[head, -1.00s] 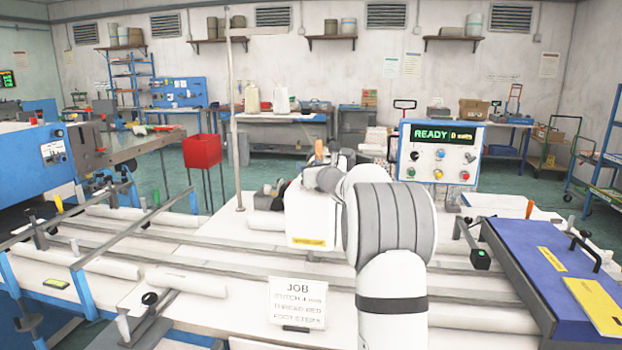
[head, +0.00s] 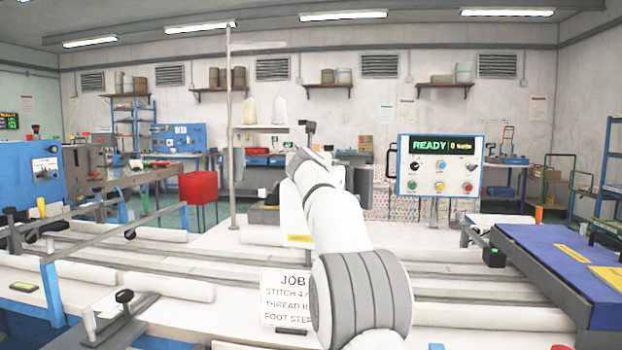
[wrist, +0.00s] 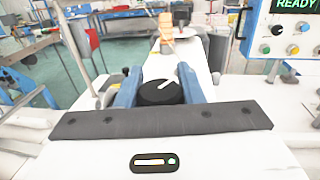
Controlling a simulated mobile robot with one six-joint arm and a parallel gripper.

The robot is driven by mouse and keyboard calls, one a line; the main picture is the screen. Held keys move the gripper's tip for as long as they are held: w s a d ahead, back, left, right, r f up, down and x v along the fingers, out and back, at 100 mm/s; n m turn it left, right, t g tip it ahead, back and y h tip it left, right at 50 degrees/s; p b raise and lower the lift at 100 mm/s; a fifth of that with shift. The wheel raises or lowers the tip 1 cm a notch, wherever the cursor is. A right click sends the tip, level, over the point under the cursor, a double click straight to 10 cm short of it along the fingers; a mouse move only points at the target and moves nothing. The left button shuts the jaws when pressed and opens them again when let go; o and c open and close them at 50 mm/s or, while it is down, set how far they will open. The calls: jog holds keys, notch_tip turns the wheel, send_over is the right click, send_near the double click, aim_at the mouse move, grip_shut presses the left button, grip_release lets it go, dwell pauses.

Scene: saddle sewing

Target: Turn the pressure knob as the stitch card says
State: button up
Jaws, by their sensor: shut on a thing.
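In the wrist view the two blue fingers of my gripper (wrist: 158,90) stand on either side of a round black knob (wrist: 158,97) and are shut on it. A short white pointer mark shows on the knob's top, slanted. The knob sits on the white machine body, which also shows in the head view (head: 293,222) behind my arm. In the head view my arm hides the knob. The stitch card (head: 284,283) stands in front, headed JOB, with lines starting STITCH 4, THREAD R and FOOT STEP. My arm covers its right side, so the line ends are hidden.
A control panel (head: 440,166) reading READY stands right of the machine. A thin upright pole (head: 229,120) stands left of it. A blue-topped table (head: 565,260) is at the right, and rails (head: 160,262) cross the white bed.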

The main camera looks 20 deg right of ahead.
jog(key=m+h, duration=0.1)
jog(key=m+g+h+b, duration=0.1)
jog(key=shift+d+f+g+h, duration=0.1)
jog(key=shift+f+g+h, duration=0.1)
jog(key=shift+g+h, duration=0.15)
jog(key=m+g+h, duration=0.1)
jog(key=h+p, duration=0.1)
jog(key=m+g+h+p, duration=0.1)
jog(key=shift+s+d+r+m+g, duration=0.1)
jog(key=shift+d+r+m+g, duration=0.15)
jog(key=shift+m+g, duration=0.1)
jog(key=m+g+h+p, duration=0.1)
jog(key=p, duration=0.1)
jog(key=m+g+h+p, duration=0.1)
jog(key=g+p, duration=0.1)
jog(key=shift+s+d+m, duration=0.1)
jog(key=shift+s+m, duration=0.15)
jog(key=shift+s+d+f+m+g+h+p, duration=0.15)
jog(key=shift+m+g+h+p, duration=0.45)
jog(key=shift+g+p, duration=0.45)
jog(key=shift+f, duration=0.15)
jog(key=o, duration=0.8)
jog(key=shift+o, duration=0.8)
jog(key=shift+s, duration=0.1)
jog(key=shift+r, duration=0.2)
